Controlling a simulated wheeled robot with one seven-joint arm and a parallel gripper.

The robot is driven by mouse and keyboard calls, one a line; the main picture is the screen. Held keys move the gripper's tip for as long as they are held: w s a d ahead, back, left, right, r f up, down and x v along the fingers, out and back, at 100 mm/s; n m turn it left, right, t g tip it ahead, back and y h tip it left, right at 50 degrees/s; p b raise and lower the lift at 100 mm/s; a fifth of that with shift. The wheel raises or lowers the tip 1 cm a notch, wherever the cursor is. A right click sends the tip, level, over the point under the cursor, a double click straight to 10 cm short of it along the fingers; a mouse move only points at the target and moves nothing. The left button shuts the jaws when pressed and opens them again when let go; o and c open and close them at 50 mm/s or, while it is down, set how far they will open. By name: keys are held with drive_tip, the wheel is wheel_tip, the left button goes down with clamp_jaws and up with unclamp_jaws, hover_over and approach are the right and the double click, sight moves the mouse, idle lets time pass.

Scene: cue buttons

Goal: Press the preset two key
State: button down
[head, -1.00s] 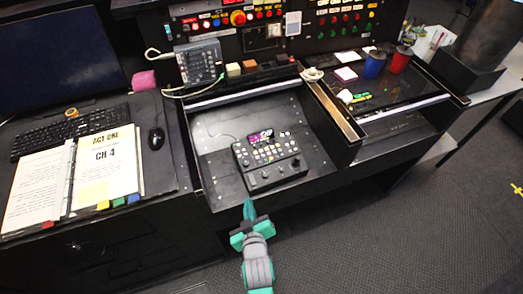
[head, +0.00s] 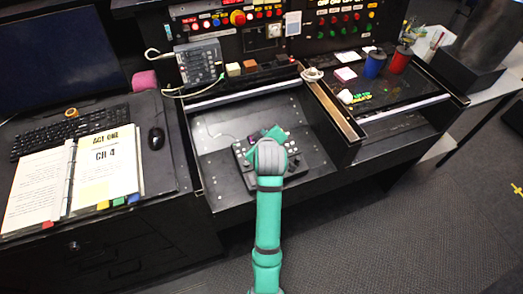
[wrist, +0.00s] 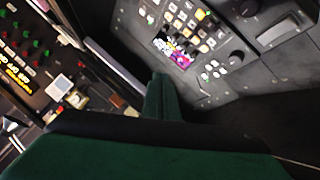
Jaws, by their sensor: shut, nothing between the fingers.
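The small black control console (head: 298,167) lies on the recessed grey panel, largely hidden behind my arm in the head view. In the wrist view the console (wrist: 222,42) shows at upper right, tilted, with rows of small pale keys, a colour screen (wrist: 172,53) and dark knobs. I cannot read the key labels, so I cannot tell which key is preset two. My gripper (wrist: 158,77) is shut and empty, its green fingers pointing up in the wrist view, beside the console's screen end. In the head view my gripper (head: 276,132) is over the console; contact cannot be told.
A grey desk unit with a cable (head: 199,62) stands behind the recess. A raised black divider (head: 333,107) edges it on the right. Red (head: 400,59) and blue (head: 375,64) cups stand further right. An open binder (head: 80,180) lies left. The recess's left part is bare.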

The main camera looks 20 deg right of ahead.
idle(0.3)
drive_tip(key=shift+w+f, duration=0.2)
drive_tip(key=shift+f, duration=1.25)
drive_tip(key=shift+w+f, duration=0.2)
drive_tip(key=shift+f, duration=1.3)
drive_tip(key=shift+w+f, duration=0.2)
drive_tip(key=shift+f, duration=1.25)
drive_tip(key=shift+f, duration=0.1)
drive_tip(key=shift+f, duration=0.25)
drive_tip(key=shift+w+f, duration=0.1)
drive_tip(key=shift+f, duration=0.25)
drive_tip(key=shift+r, duration=0.75)
drive_tip(key=shift+r, duration=0.1)
drive_tip(key=shift+s+r, duration=0.25)
drive_tip(key=shift+r, duration=0.95)
drive_tip(key=shift+s+r, duration=0.2)
drive_tip(key=shift+r, duration=1)
